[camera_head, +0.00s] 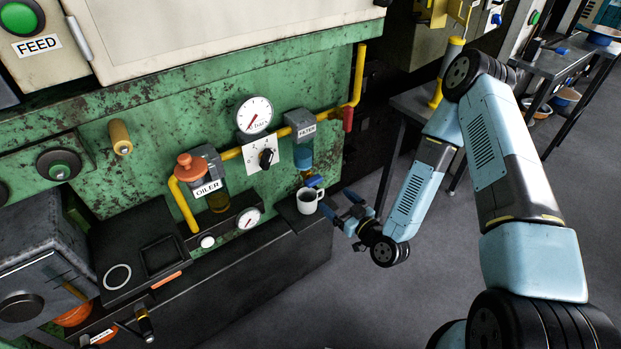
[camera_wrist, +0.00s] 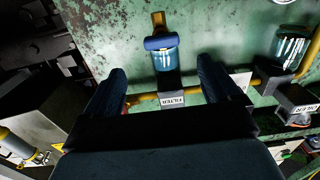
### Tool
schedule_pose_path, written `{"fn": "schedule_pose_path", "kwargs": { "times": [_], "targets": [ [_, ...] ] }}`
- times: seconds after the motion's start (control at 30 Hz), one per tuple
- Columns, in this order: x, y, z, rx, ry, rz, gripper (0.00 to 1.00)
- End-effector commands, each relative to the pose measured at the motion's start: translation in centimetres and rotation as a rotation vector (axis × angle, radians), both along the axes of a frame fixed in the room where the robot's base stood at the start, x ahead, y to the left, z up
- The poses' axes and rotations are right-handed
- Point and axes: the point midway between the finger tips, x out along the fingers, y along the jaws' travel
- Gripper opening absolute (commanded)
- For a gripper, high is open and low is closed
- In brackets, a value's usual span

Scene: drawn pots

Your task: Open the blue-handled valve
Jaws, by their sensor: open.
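The blue valve handle (camera_head: 315,181) is just below the filter (camera_head: 303,155) on the green machine's yellow pipe, above a white mug. In the wrist view the blue handle (camera_wrist: 159,43) lies across the end of the clear blue filter bowl (camera_wrist: 165,62), with a brass-coloured stub (camera_wrist: 158,20) beyond it. My gripper (camera_head: 341,206) is open and empty, to the right of the mug and below the handle. In the wrist view my gripper (camera_wrist: 162,72) has its two dark fingers apart, on either side of the filter and not touching the handle.
The white mug (camera_head: 308,202) with dark contents stands on a dark ledge (camera_head: 290,215) close to my fingers. Left of the filter are a pressure gauge (camera_head: 254,115), a black knob (camera_head: 266,158) and the oiler (camera_head: 205,175) with an orange cap. Open floor lies below my gripper.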

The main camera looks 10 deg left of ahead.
Motion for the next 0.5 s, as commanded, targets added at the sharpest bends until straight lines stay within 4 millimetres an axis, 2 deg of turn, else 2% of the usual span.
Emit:
{"fn": "schedule_pose_path", "kwargs": {
  "times": [0.23,0.5],
  "targets": [
    [0.0,0.6,-0.3,0.024,-0.003,-0.01,0.89],
    [2.8,3.8,-0.2,0.023,-0.005,-0.011,0.89]
  ]
}}
